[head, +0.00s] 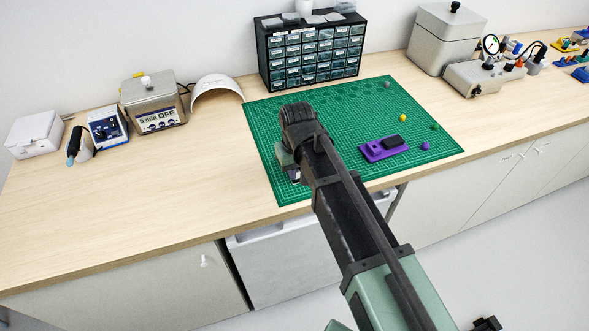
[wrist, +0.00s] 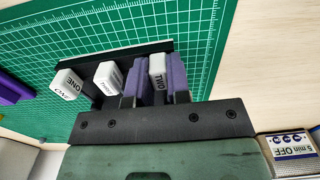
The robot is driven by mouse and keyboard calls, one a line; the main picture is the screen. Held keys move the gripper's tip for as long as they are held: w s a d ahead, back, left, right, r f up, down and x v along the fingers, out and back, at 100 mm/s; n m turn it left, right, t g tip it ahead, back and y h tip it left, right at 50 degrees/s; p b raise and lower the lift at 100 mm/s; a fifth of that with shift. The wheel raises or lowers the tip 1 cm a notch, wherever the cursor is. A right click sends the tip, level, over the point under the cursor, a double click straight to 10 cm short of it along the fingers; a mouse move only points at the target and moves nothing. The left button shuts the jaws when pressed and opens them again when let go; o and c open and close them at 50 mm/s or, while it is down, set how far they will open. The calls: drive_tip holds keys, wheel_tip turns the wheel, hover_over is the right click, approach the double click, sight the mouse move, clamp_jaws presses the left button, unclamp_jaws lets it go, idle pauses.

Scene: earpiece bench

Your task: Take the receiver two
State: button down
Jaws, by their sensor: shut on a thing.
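In the wrist view, my gripper (wrist: 158,88) has its two purple fingers on either side of a white block marked TWO (wrist: 158,68), receiver two, and is shut on it. Receiver two is at the right end of a dark holder (wrist: 135,52); whether it is clear of the holder I cannot tell. A white block marked ONE (wrist: 67,84) and another white block with unclear lettering (wrist: 107,77) stand to its left. In the head view, my arm hides most of the gripper and the holder at the left part of the green mat (head: 265,140).
A purple fixture (head: 370,153) with a black piece lies on the mat, with small coloured pieces around it. A drawer cabinet (head: 312,55) stands behind the mat. A box reading 5 min OFF (head: 153,105) stands to the left. The bench front left of the mat is clear.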

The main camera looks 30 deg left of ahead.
drive_tip(key=shift+r, duration=0.1)
wheel_tip(320, 180, up, 23)
drive_tip(key=p, duration=2.3)
